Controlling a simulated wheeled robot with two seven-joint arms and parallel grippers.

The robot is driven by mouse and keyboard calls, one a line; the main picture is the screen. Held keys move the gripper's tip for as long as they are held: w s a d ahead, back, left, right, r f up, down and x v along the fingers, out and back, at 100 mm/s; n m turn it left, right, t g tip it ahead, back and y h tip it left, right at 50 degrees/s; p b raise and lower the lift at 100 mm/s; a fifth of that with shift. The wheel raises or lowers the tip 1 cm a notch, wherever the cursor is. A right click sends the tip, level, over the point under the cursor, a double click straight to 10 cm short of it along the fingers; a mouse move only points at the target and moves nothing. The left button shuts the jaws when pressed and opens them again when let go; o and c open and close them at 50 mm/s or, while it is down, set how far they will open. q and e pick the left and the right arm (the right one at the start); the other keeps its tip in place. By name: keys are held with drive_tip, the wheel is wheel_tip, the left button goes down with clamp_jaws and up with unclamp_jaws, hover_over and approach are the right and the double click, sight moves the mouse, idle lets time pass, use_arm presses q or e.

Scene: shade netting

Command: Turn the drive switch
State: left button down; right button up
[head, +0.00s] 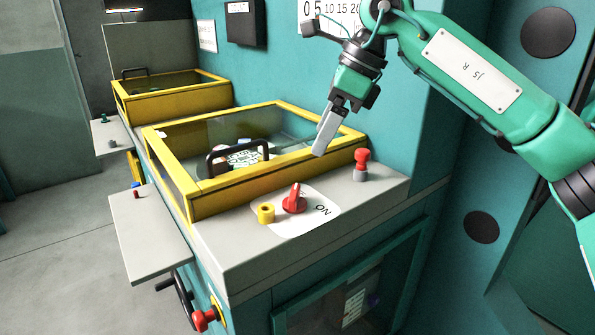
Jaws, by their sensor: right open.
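The drive switch (295,200) is a red rotary knob on a white plate (324,219) on top of the grey cabinet. The plate carries the marking "NO" as seen from here, partly covered by the knob. My right gripper (320,153) comes in from the upper right and hangs above and behind the switch, apart from it. It is open, with nothing seen between its fingers, which overlap from this angle. My left gripper is not in view.
A yellow-framed glass cover (187,191) with a black handle (211,165) stands behind the switch. A yellow cylinder (266,213) is just left of the knob, and a red-topped post (362,159) stands right. A grey side shelf (150,243) juts out left.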

sight(296, 191)
drive_tip(key=x, duration=0.8)
drive_tip(key=b+x, duration=0.1)
drive_tip(key=x, duration=0.3)
drive_tip(key=shift+w+d+f, duration=0.15)
drive_tip(key=shift+d+f, duration=0.05)
drive_tip(key=shift+f, duration=0.3)
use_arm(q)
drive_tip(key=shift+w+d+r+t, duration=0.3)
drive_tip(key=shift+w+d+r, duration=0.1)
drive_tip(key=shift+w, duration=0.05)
use_arm(e)
drive_tip(key=c, duration=1)
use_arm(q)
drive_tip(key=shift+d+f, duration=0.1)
